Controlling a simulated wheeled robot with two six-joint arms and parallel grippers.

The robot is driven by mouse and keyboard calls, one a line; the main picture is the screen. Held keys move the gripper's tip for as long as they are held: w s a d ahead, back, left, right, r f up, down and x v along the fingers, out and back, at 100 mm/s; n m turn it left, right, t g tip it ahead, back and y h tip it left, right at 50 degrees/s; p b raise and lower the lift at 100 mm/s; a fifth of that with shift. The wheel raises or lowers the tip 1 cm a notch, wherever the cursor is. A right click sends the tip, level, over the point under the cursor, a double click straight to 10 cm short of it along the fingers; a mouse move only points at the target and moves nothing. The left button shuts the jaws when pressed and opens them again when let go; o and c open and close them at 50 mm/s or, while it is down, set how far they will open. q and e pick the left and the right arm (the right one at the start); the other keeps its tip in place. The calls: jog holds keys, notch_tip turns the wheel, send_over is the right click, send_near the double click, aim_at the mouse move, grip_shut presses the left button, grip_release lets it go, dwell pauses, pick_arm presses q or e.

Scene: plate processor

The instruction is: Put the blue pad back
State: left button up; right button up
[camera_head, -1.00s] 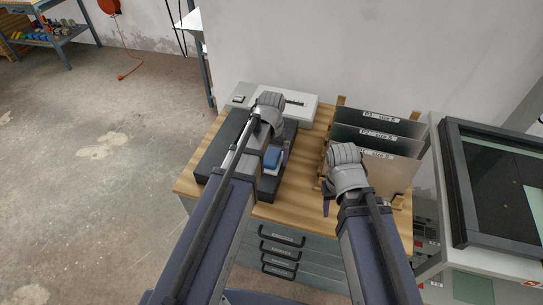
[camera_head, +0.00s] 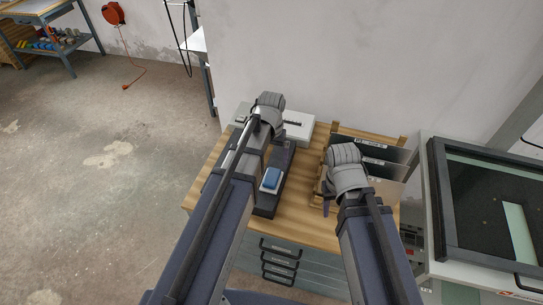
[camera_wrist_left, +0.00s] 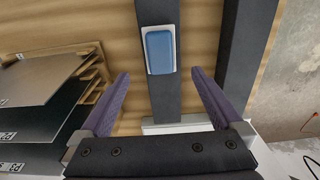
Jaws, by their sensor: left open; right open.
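The blue pad (camera_head: 271,177) lies on a small white tray (camera_head: 264,188) on a dark bar on the wooden bench. In the left wrist view the pad (camera_wrist_left: 159,50) and the white tray's rim (camera_wrist_left: 174,29) are just beyond the fingertips. My left gripper (camera_wrist_left: 158,76) is open and empty, its two purple fingers apart on either side of the bar, short of the pad. In the head view the left arm hides most of it; one purple finger shows. My right gripper (camera_head: 326,201) is open above the bench, near the plate rack, mostly hidden by its wrist.
Several labelled metal plates (camera_head: 384,170) stand in a wooden rack at the bench's right. A light grey box (camera_head: 298,127) is at the back by the wall. Drawers (camera_head: 280,255) are below the bench front. A dark-framed machine (camera_head: 490,205) stands at the far right.

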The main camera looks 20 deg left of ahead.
pick_arm(q)
jog(key=s+d+m+y, duration=0.1)
jog(key=s+d+m, duration=0.2)
jog(key=s+d, duration=0.7)
jog(key=s, duration=0.4)
jog(key=shift+d, duration=0.25)
jog(key=shift+s, duration=0.1)
